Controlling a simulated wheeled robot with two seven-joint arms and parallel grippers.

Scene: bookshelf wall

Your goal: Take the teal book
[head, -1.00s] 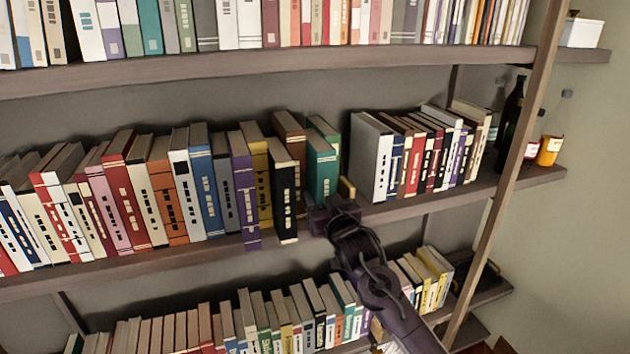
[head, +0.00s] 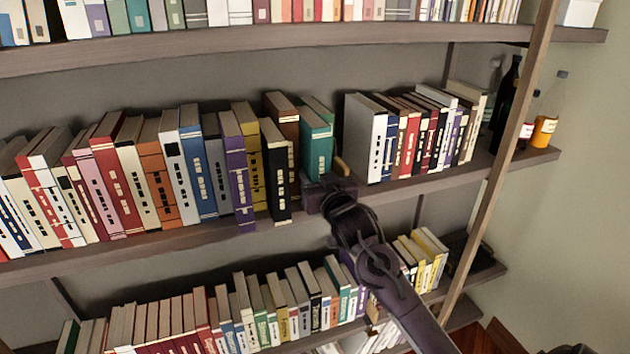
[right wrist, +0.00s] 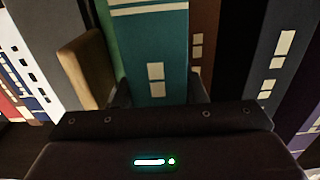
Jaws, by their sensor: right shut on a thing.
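The teal book (head: 317,148) stands upright on the middle shelf, at the right end of the left row of books. It also shows in the right wrist view (right wrist: 156,60), its spine facing the camera. My right gripper (head: 329,186) is at the lower part of its spine, with a finger on each side, shut on the book. The lower end of the spine is hidden by the gripper in both views. My left gripper does not show in the head view.
A brown book (head: 284,125) and a black book (head: 275,170) stand left of the teal book. A green book stands just behind it. A wooden bookend (right wrist: 85,68) is on its other side. A white book (head: 366,140) starts the right row. Bottles (head: 546,125) stand at the shelf's right end.

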